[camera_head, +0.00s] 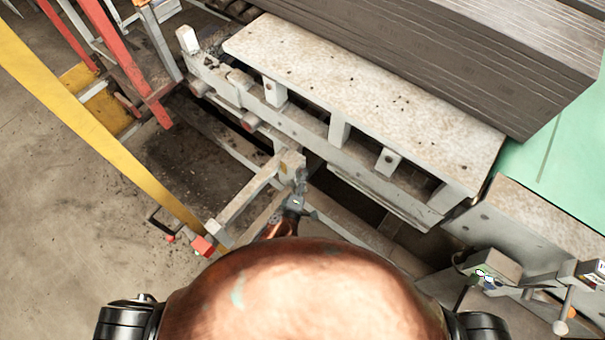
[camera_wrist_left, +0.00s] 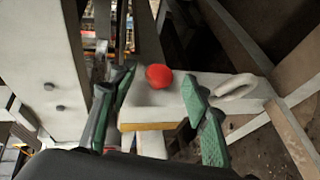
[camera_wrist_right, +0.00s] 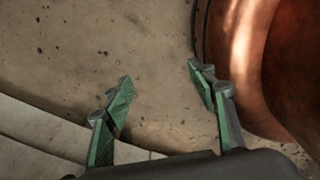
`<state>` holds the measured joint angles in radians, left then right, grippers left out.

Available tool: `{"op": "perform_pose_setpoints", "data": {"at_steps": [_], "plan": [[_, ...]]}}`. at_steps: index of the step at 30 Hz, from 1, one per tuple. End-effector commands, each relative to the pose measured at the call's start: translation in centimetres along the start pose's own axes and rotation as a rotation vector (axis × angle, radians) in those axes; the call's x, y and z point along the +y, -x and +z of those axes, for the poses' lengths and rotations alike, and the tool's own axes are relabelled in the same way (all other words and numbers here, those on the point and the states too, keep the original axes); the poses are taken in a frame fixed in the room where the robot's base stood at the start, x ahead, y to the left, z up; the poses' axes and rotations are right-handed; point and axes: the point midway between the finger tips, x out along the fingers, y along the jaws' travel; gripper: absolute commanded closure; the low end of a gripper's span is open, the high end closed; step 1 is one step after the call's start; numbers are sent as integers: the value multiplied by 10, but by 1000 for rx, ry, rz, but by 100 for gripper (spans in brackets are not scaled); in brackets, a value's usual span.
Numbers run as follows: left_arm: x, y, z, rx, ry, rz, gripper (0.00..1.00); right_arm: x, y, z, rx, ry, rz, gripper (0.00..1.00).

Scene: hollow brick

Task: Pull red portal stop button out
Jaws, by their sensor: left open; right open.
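The red stop button (camera_wrist_left: 158,76), a round red knob, shows in the left wrist view on a pale grey bracket (camera_wrist_left: 190,84) with a yellow lower edge. My left gripper (camera_wrist_left: 160,84) is open. The button appears between its two green-padded fingers; no finger visibly touches it. In the head view my left gripper (camera_head: 299,188) is beside the end of a pale frame bracket (camera_head: 291,162), and I cannot make out the button there. My right gripper (camera_wrist_right: 160,80) is open and empty over the concrete floor in the right wrist view.
A pale machine frame (camera_head: 365,105) carries a stack of dark boards (camera_head: 450,50). A yellow rail (camera_head: 100,115) runs diagonally at the left, ending near a small red box (camera_head: 203,246). A metal loop (camera_wrist_left: 236,86) sits right of the button. Concrete floor (camera_head: 60,240) at left is clear.

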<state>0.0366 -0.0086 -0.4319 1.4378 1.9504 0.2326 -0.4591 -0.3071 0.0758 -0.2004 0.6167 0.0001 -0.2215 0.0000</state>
Motion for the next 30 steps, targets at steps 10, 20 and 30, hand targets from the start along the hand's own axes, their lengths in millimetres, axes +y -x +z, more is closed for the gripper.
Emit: {"op": "perform_pose_setpoints", "data": {"at_steps": [10,20,30], "plan": [[-1,-33,-1,1,1,-1,56,2,-13,0,-1,3,2,48],[0,-33,-1,2,1,-1,61,6,-12,-7,8,5,6,48],[0,-33,-1,2,1,-1,85,6,-12,-5,5,4,6,48]]}}
